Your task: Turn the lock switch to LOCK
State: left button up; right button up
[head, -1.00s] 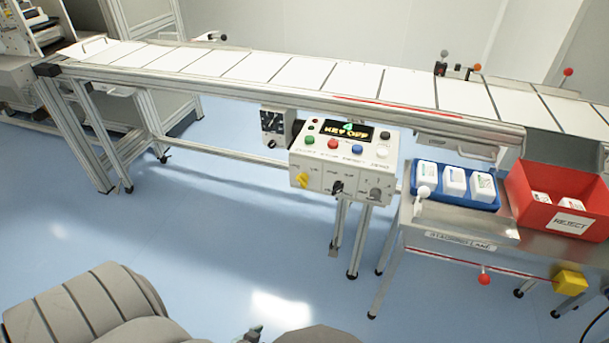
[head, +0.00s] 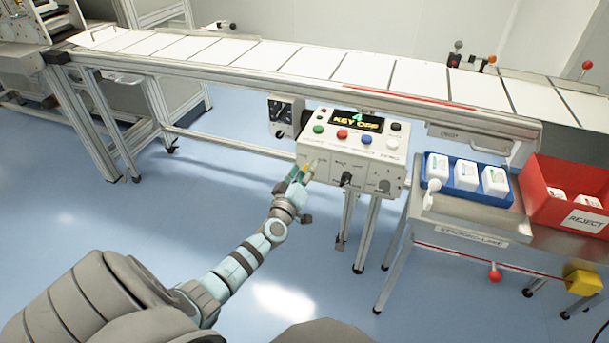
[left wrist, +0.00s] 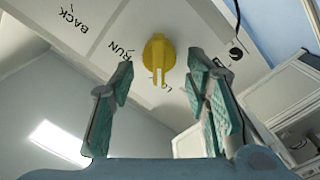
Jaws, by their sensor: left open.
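The lock switch (left wrist: 158,52) is a yellow knob on the white control box (head: 352,148). The left wrist view shows the labels BACK and RUN beside it, and a third label partly hidden near its lower end. My left gripper (head: 301,176) is at the lower left of the box front and mostly covers the knob in the head view. In the left wrist view its two teal fingers are open, one on each side of the knob, with gaps between. My right gripper is not in view.
The box carries coloured buttons and a display (head: 355,122) reading KEY OFF. A black key switch (head: 346,179) sits right of the knob. The conveyor (head: 300,65) runs behind and above. A blue tray (head: 464,187) and red REJECT bin (head: 540,190) stand to the right.

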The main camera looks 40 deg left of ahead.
pick_arm(q)
jog(key=shift+w+a, duration=0.15)
jog(key=shift+w, duration=0.2)
grip_shut()
jog(key=shift+n, duration=0.3)
grip_release()
